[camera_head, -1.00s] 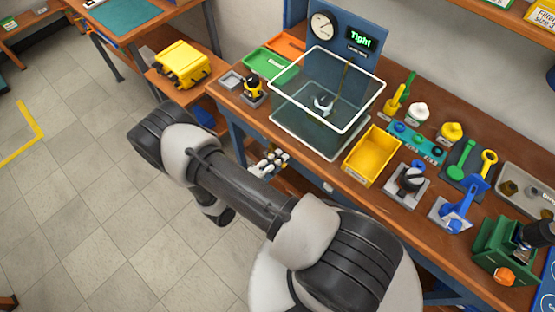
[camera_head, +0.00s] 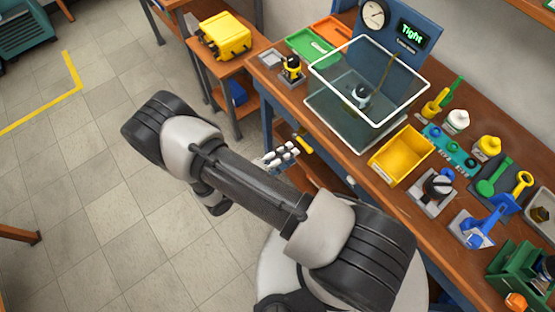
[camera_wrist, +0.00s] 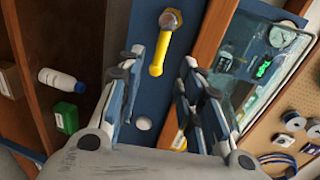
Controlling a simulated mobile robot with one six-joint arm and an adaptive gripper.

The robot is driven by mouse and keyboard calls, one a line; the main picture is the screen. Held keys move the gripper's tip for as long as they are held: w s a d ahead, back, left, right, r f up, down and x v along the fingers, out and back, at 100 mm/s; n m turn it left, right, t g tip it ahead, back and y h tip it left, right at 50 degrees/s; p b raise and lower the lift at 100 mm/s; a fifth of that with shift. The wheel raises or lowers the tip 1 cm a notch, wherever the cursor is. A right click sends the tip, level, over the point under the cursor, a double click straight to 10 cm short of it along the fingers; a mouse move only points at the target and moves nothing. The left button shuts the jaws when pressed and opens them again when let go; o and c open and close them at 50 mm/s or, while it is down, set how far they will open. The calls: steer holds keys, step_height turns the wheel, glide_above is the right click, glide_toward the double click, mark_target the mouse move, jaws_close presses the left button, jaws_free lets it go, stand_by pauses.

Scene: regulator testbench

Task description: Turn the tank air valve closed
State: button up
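A yellow lever handle with a round metal hub, which looks like the tank air valve (camera_wrist: 159,55), is on a blue panel under the bench in the wrist view. The handle hangs down from its hub, nearly vertical in the picture. A bit of yellow (camera_head: 304,144) shows just beyond my gripper in the head view. My gripper (camera_wrist: 163,62) is open and empty, its fingers on either side of the lever in the picture. I cannot tell the depth between them; no contact shows. The clear tank (camera_head: 350,121) stands on the bench above and also shows in the wrist view (camera_wrist: 240,88).
The bench edge (camera_head: 338,160) runs above and beside my gripper. A yellow bin (camera_head: 402,153), a gauge panel reading "Tight" (camera_head: 411,35) and several tools stand on top. A white bottle (camera_wrist: 61,80) and a green container (camera_wrist: 66,117) are at left in the wrist view. The floor is open.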

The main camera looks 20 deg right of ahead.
steer(key=v, duration=0.4)
stand_by(0.5)
step_height(320, 180, up, 21)
steer(key=s+d+m+g+y, duration=0.25)
steer(key=m+g+y, duration=0.4)
steer(key=m, duration=1.35)
steer(key=s+r+m+t+y, duration=0.3)
steer(key=r+m, duration=0.4)
steer(key=m, duration=0.3)
steer(key=s+r+m+t+y, duration=0.3)
steer(key=s+r+m+y, duration=0.2)
steer(key=r+m, duration=0.3)
steer(key=shift+s+a+m, duration=0.2)
steer(key=shift+s+m, duration=0.5)
steer(key=shift+m, duration=0.4)
